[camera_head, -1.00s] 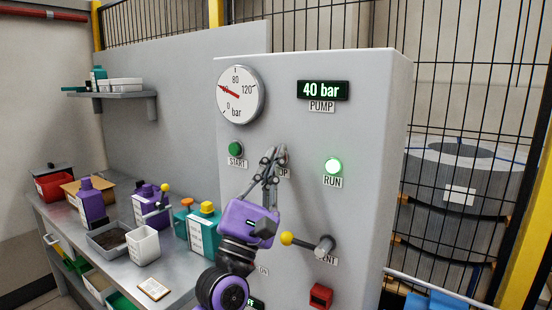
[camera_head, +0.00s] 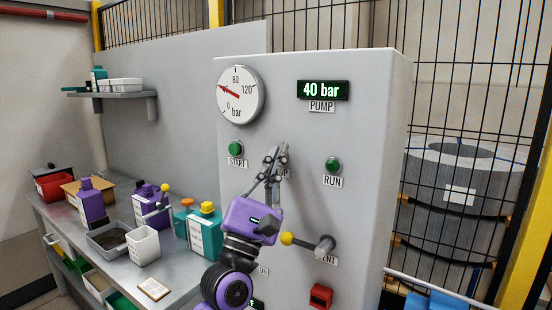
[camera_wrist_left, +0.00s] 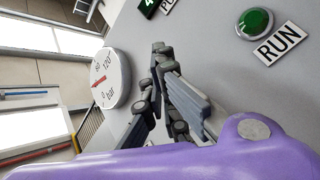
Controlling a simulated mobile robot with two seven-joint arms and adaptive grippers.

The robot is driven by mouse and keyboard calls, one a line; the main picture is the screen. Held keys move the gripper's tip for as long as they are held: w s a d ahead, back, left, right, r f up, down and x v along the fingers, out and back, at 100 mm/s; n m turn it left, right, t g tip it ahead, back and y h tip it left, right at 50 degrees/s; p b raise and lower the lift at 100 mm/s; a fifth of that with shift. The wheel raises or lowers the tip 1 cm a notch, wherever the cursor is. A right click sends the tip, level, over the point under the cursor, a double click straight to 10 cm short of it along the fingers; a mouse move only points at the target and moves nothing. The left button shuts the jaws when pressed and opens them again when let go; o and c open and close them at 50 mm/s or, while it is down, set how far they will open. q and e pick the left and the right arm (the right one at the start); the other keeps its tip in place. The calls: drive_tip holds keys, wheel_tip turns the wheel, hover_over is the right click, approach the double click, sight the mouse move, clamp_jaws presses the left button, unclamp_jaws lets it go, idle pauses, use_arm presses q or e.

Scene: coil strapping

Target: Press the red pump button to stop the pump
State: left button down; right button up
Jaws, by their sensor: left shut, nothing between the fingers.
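The grey pump panel (camera_head: 350,130) carries a green START button (camera_head: 236,148), a round green RUN lamp (camera_head: 333,165) and a partly covered label ending in P (camera_head: 287,173). The red pump button is hidden behind my left gripper (camera_head: 275,153). That gripper is shut and empty, with its fingertips at the panel between START and RUN. The RUN lamp is dark; it also shows in the left wrist view (camera_wrist_left: 254,23). The display (camera_head: 322,90) reads 40 bar. The dial gauge (camera_head: 240,94) points near 40. My right gripper is not in view.
Below RUN, a vent lever with a yellow knob (camera_head: 287,238) sticks out close to my left gripper. A red part (camera_head: 321,296) sits lower on the panel. A bench (camera_head: 185,270) with bottles and bins stands left. A wire fence and coils (camera_head: 455,185) are at right.

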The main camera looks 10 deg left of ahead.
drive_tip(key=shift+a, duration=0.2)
use_arm(q)
drive_tip(key=shift+s, duration=0.1)
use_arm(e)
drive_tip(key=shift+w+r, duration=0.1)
use_arm(q)
drive_tip(key=shift+s+a, duration=0.25)
drive_tip(key=shift+s, duration=0.45)
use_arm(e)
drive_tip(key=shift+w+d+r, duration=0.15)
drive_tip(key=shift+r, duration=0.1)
use_arm(q)
drive_tip(key=shift+s, duration=0.1)
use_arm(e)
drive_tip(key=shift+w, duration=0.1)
use_arm(q)
drive_tip(key=shift+s+a+p, duration=0.25)
drive_tip(key=shift+s+a, duration=0.05)
drive_tip(key=shift+s, duration=0.45)
drive_tip(key=shift+s+a+p, duration=0.2)
drive_tip(key=shift+s+a, duration=0.1)
drive_tip(key=shift+s, duration=0.5)
drive_tip(key=shift+s+a+p, duration=0.25)
drive_tip(key=shift+s+a, duration=0.05)
drive_tip(key=shift+s, duration=0.45)
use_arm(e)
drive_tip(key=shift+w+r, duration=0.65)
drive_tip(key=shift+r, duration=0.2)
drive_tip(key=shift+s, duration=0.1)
